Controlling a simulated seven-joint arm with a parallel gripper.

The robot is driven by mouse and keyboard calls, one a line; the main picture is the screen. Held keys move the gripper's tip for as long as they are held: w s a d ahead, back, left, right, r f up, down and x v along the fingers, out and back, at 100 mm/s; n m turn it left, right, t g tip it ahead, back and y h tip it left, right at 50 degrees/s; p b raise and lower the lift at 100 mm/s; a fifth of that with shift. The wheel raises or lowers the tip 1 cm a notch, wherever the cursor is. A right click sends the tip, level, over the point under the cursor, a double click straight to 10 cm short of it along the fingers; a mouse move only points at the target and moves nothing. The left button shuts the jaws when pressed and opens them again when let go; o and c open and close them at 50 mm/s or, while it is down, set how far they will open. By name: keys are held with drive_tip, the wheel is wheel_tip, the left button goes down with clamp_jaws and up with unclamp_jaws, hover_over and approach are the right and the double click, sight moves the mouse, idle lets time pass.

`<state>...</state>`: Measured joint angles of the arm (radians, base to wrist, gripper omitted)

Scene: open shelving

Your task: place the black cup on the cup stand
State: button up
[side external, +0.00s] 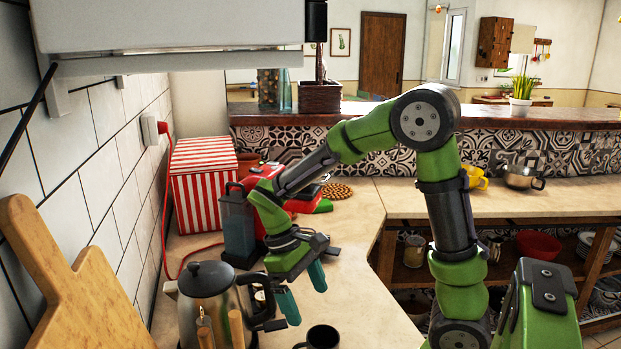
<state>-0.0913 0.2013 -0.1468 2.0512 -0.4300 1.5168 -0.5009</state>
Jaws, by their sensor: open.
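A black cup (322,337) stands on the counter at the bottom edge of the side external view, with its lower part cut off. My gripper (304,292) is open and empty, with its two teal fingers pointing down. It hangs above and slightly left of the cup, apart from it in the picture. Upright wooden pieces (236,326) show at the bottom left in front of a metal pot. They are cut off by the frame edge, and I cannot tell whether they are part of the cup stand. No cup stand is clearly seen elsewhere.
The metal pot (208,297) with a black lid stands left of my gripper. Behind are a blue-grey container (237,225), a red appliance (300,199) and a striped box (201,186). A wooden board (70,290) leans at left. The counter right of the cup is clear.

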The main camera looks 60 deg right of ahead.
drive_tip(key=s+a+r+m+t+y, duration=0.2)
drive_tip(key=s+a+r+m+t, duration=0.1)
drive_tip(key=r+t, duration=0.7)
drive_tip(key=shift+s+a+r+m+t, duration=0.15)
drive_tip(key=shift+a+r+m+t, duration=0.25)
drive_tip(key=shift+a+r, duration=0.3)
drive_tip(key=shift+s+a+r+t, duration=0.1)
drive_tip(key=shift+s+r+t, duration=0.05)
drive_tip(key=shift+t, duration=0.15)
drive_tip(key=shift+c, duration=0.6)
drive_tip(key=shift+r, duration=0.1)
drive_tip(key=shift+c, duration=1)
